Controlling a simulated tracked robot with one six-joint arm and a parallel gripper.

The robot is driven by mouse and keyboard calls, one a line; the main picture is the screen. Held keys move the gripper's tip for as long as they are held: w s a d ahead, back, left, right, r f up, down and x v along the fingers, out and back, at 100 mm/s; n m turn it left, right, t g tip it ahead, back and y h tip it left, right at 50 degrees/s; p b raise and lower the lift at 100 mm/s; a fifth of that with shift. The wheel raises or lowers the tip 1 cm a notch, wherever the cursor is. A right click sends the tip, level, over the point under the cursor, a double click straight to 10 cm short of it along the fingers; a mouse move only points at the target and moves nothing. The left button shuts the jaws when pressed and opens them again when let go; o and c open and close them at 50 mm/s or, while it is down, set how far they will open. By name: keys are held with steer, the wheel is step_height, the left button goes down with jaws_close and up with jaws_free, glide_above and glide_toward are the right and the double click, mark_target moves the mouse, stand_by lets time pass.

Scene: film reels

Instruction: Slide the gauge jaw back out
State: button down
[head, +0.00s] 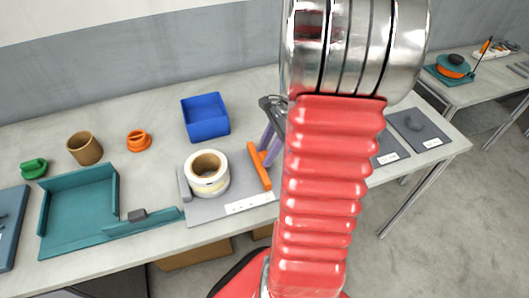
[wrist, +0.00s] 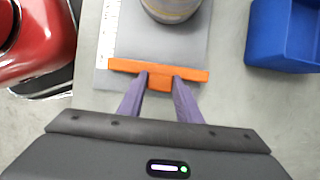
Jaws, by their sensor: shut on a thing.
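The gauge jaw is an orange bar (head: 259,166) at the right side of a grey gauge plate (head: 212,209) in the head view. A cream and tan reel (head: 207,174) stands on the plate to the left of the bar, near a grey fixed jaw (head: 184,184). In the wrist view my gripper (wrist: 160,80) has its two purple fingers shut on the tab of the orange bar (wrist: 190,74). The reel (wrist: 171,8) is beyond the bar there, with a narrow gap of plate between them. My arm hides part of the head view.
A blue bin (head: 205,118) stands behind the plate. An orange piece (head: 138,141), a brown cup (head: 84,148) and a green piece (head: 34,168) lie to the left. A teal tray (head: 80,204) is at the front left. A white scale strip (head: 249,203) runs along the plate's front edge.

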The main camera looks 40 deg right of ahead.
steer(key=shift+s+d+f, duration=0.1)
steer(key=shift+s, duration=0.05)
steer(key=c, duration=1.3)
jaws_free()
steer(key=v, duration=1.3)
steer(key=shift+d+r, duration=0.1)
steer(key=shift+r, duration=0.35)
